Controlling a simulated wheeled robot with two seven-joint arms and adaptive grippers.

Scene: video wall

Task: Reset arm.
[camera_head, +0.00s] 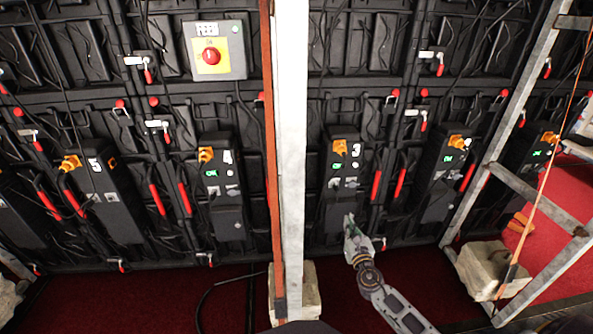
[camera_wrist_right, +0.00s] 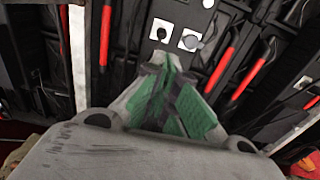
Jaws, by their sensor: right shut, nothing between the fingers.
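My right gripper (camera_head: 350,226) reaches up from the bottom right in the head view, in front of the lower part of the black power box marked 3 (camera_head: 343,165). It is shut and empty. In the right wrist view my right gripper (camera_wrist_right: 172,75) shows green-padded fingers drawn together, below two white-framed sockets (camera_wrist_right: 190,40) on a black box. I cannot tell whether the fingertips touch the box. My left gripper is in neither view.
A grey upright post (camera_head: 291,150) with an orange strap stands left of the arm. A metal ladder-like frame (camera_head: 530,185) and a stone-like block (camera_head: 488,268) are at the right. A control box with a red button (camera_head: 212,57) is at upper left. The red floor (camera_head: 240,300) is mostly clear.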

